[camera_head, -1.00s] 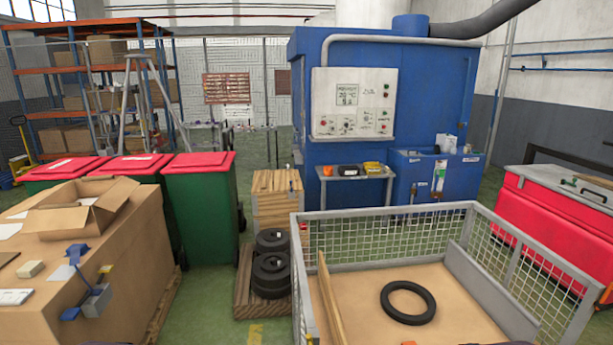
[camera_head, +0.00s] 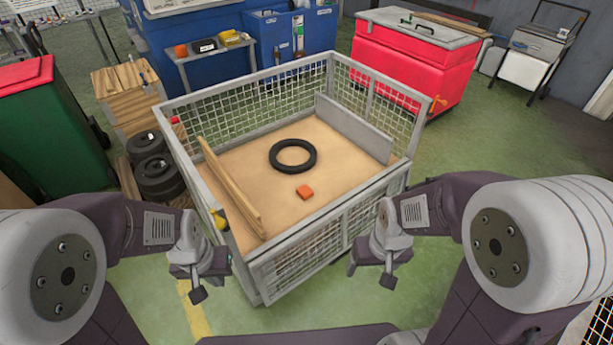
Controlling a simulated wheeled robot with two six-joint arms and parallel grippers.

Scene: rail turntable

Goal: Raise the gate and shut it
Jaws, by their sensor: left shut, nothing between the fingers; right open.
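The mesh cage (camera_head: 245,95) stands in front of me. Its near side is a grey-framed mesh gate (camera_head: 318,255), which appears to hang down below the edge of the cage floor, leaving that side open above. A small yellow part (camera_head: 219,221) is at the cage's near left corner. My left gripper (camera_head: 200,272) is shut and empty, left of the gate and apart from it. My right gripper (camera_head: 374,264) is open and empty, in front of the gate's right part. Whether it touches the mesh is unclear.
A black tire ring (camera_head: 274,157), an orange block (camera_head: 305,192), wooden boards (camera_head: 228,188) and a grey panel (camera_head: 352,127) are in the cage. Black tires (camera_head: 158,178) stand left of it. A red chest (camera_head: 410,65) stands behind right. Green floor is free at right.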

